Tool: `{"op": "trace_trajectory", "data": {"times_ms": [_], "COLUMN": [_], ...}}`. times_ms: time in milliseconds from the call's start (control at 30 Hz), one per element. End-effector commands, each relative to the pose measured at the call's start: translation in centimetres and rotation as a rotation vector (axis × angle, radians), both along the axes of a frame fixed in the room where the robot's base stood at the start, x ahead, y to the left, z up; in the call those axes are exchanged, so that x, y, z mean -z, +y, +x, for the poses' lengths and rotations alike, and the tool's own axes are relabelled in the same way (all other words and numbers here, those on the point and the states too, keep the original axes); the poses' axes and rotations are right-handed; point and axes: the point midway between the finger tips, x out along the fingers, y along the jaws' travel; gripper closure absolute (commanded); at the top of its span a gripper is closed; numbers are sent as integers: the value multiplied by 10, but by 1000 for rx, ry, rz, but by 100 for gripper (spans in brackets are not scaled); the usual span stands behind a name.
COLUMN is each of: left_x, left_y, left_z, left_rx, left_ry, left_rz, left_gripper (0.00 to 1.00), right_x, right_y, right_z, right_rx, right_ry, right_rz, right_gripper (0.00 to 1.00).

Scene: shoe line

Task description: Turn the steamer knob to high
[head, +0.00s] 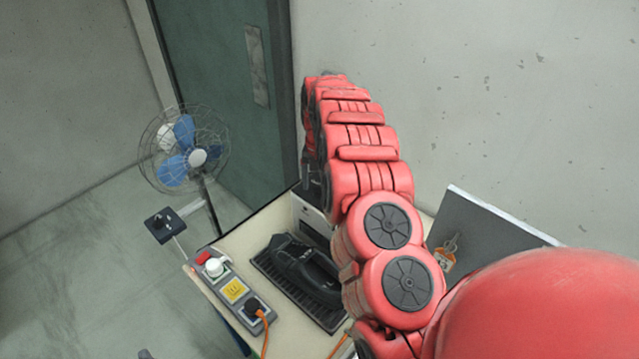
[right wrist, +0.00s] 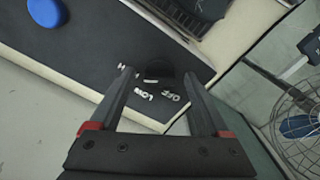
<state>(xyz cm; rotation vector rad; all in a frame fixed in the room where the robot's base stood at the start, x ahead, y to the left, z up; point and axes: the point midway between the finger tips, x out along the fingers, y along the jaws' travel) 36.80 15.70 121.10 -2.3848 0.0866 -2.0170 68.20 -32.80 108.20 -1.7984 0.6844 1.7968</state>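The steamer (head: 312,218), a pale box with a dark top, stands at the back of the table, partly hidden by my right arm. In the right wrist view its dark panel (right wrist: 95,50) carries white HIGH, LOW and OFF labels around a black knob (right wrist: 162,80). My right gripper (right wrist: 159,76) is open, with one fingertip on each side of the knob. I cannot tell whether the fingers touch it. The knob's setting is unclear, and part of the HIGH label is covered by a finger. My left gripper is not in view.
A fan (head: 185,155) stands behind left. A grey panel (head: 485,235) with a tagged key stands right.

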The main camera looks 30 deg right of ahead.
Motion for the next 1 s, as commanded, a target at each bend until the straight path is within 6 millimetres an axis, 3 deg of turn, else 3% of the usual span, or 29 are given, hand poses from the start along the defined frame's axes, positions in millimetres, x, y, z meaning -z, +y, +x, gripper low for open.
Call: {"op": "trace_trajectory", "data": {"times_ms": [167,333,467,567,767,1000], "left_x": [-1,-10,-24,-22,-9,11], "left_y": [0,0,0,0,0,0], "left_z": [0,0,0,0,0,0], "left_rx": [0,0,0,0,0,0], "left_ry": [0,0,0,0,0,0], "left_rz": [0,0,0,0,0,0], "left_gripper": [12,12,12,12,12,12], "right_x": [-1,-15,-39,-57,-85,-135], "right_y": [0,2,2,3,1,-2], "right_z": [0,1,2,2,1,0], "right_rx": [-1,-3,-2,-2,-2,2], "right_ry": [0,0,-4,-6,-4,-4], "right_rz": [0,1,0,0,-2,-2], "right_gripper": [20,20,20,20,20,20]}}
